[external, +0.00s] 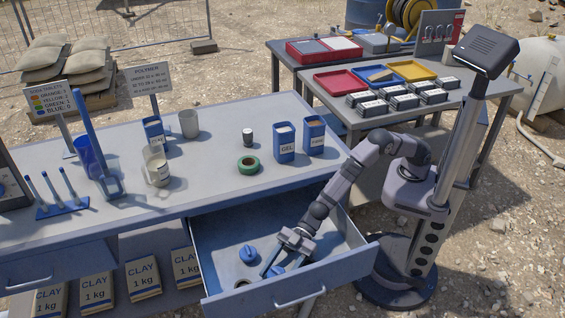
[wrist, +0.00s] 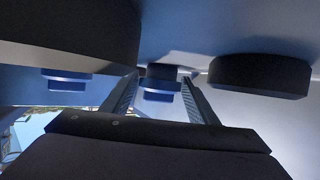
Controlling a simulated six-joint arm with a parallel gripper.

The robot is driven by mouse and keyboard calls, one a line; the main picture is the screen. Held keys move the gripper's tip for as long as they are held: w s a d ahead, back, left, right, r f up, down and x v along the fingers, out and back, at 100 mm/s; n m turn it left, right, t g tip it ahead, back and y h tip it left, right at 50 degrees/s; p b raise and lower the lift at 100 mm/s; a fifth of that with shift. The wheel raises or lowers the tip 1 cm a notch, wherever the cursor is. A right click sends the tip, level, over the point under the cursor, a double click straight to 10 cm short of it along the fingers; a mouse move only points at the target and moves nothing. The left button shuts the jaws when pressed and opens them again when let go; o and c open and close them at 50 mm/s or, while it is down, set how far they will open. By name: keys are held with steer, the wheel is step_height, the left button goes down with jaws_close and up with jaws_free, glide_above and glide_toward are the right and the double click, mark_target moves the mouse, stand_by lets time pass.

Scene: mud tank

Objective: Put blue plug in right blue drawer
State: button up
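The right blue-grey drawer (external: 342,270) is pulled out under the workbench. My gripper (external: 281,269) reaches down into it, fingers spread apart. A blue plug (external: 276,270) lies low between or just beyond the fingertips, partly hidden by them. In the wrist view a blue piece with a dark top (wrist: 160,84) shows between the two finger ends of my gripper (wrist: 161,80); contact with the fingers is not clear. A second blue plug (external: 249,254) lies in the drawer to the left. Another blue piece (wrist: 67,80) shows at left in the wrist view.
A dark ring (external: 243,283) lies near the drawer's front left. The drawer walls stand close around my gripper. CLAY bags (external: 143,279) sit below.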

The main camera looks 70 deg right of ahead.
steer(key=shift+r, duration=0.2)
steer(key=p+v, duration=0.1)
steer(key=v, duration=1.1)
stand_by(0.4)
